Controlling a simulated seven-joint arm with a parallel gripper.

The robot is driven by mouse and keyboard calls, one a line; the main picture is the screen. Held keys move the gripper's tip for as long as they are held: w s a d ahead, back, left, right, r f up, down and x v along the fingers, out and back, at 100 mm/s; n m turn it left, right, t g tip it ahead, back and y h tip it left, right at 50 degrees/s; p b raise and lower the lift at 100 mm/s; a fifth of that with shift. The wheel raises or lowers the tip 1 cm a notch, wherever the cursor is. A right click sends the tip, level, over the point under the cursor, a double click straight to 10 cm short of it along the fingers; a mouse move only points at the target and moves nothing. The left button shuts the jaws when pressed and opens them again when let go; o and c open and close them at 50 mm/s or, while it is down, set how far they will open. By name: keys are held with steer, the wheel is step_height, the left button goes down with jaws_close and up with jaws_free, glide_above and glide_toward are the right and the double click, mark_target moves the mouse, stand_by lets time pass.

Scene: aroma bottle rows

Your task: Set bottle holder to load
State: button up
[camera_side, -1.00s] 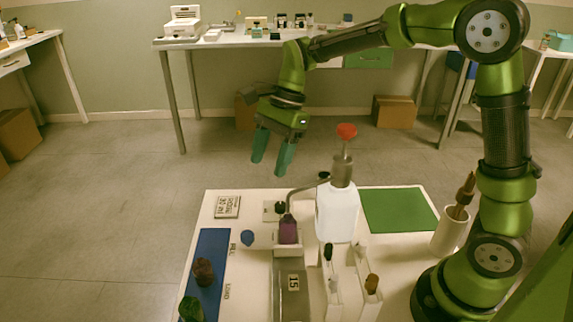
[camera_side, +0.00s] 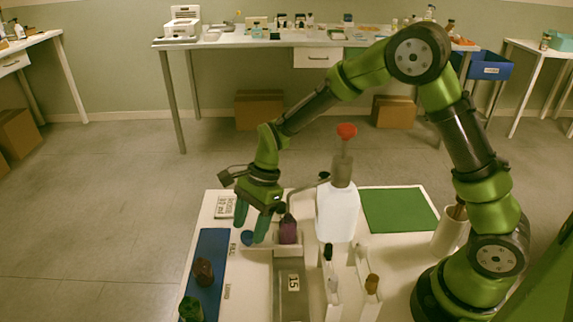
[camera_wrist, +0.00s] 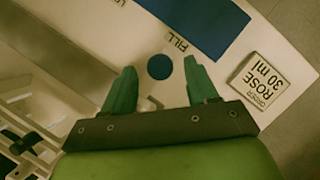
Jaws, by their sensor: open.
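A round blue knob (camera_side: 247,238) sits by the FILL label (camera_side: 234,250), left of the holder. The LOAD label (camera_side: 227,291) is nearer the front. The bottle holder (camera_side: 262,252) is at the back end of its grey track (camera_side: 291,305), with a purple bottle (camera_side: 288,232) in it under the dispenser spout. My gripper (camera_side: 248,229) is open and low over the knob. In the wrist view, the knob (camera_wrist: 159,67) shows between the spread fingertips of my gripper (camera_wrist: 160,64); I cannot tell whether they touch it.
A white pump bottle (camera_side: 337,213) with a red top stands right of the holder. A blue mat (camera_side: 212,250) at left carries a brown and a green bottle. An order card (camera_wrist: 262,84) reads ROSE 30 ml. A green mat (camera_side: 398,209) at back right is bare.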

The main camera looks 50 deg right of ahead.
steer(key=shift+x, duration=0.75)
jaws_close()
